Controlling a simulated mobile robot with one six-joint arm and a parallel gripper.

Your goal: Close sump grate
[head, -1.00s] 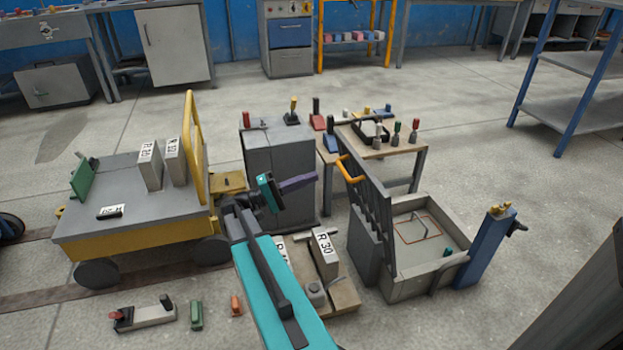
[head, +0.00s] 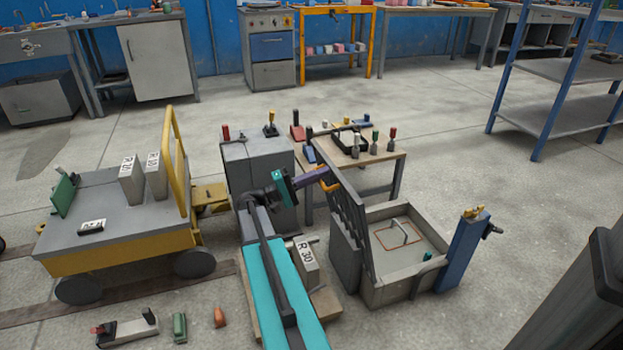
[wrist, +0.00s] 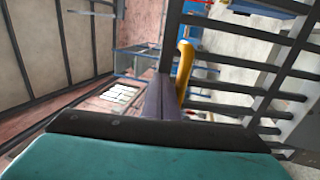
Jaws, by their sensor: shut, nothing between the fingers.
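The sump grate (head: 350,212) is a dark barred panel standing steeply upright along the left side of a grey open box, the sump (head: 395,290). Its orange-yellow handle (head: 327,186) sits near the grate's top edge. In the wrist view the grate's bars (wrist: 172,35) fill the right side, and the handle (wrist: 184,70) shows close beside the fingers. My gripper (head: 325,171) has its purple fingers shut and empty, at the grate's top by the handle. In the wrist view the fingers (wrist: 160,98) overlap the handle's lower end; I cannot tell whether they touch.
Inside the sump lie a red outline, a small grey bar handle (head: 398,232) and a green object (head: 427,256). A blue post (head: 462,250) stands at its right. A wooden table (head: 385,160) with tools stands behind. A yellow cart (head: 120,245) is at left.

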